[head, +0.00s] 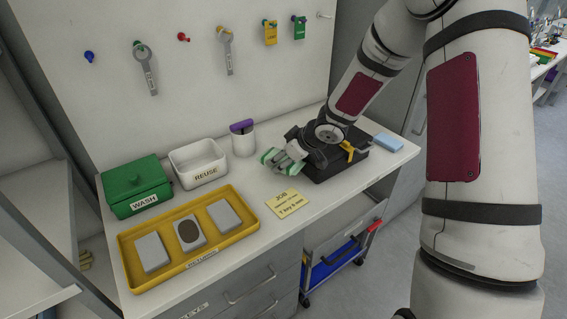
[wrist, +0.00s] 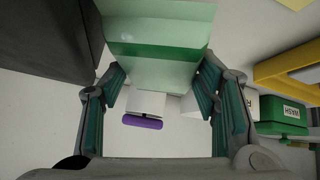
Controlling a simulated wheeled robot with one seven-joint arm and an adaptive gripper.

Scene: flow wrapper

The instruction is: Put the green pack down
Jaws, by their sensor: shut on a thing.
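My gripper (head: 287,158) reaches over the white bench in the head view, beside a black machine. In the wrist view my gripper (wrist: 160,85) has its two teal-padded fingers closed on the sides of the green pack (wrist: 158,45). The pack is pale green with a darker green band, and its far end runs out of the top of that view. In the head view only small pale green parts of the pack (head: 267,156) show around the grey fingers. I cannot tell whether its underside touches the bench.
A yellow tray (head: 129,250) with grey blocks, a green WASH box (head: 137,184), a white REUSE bin (head: 198,162) and a white cup (head: 244,143) with a purple-topped item stand left. The black machine (head: 335,165) and a blue block (head: 388,142) are right. A yellow JOB card (head: 287,204) lies in front.

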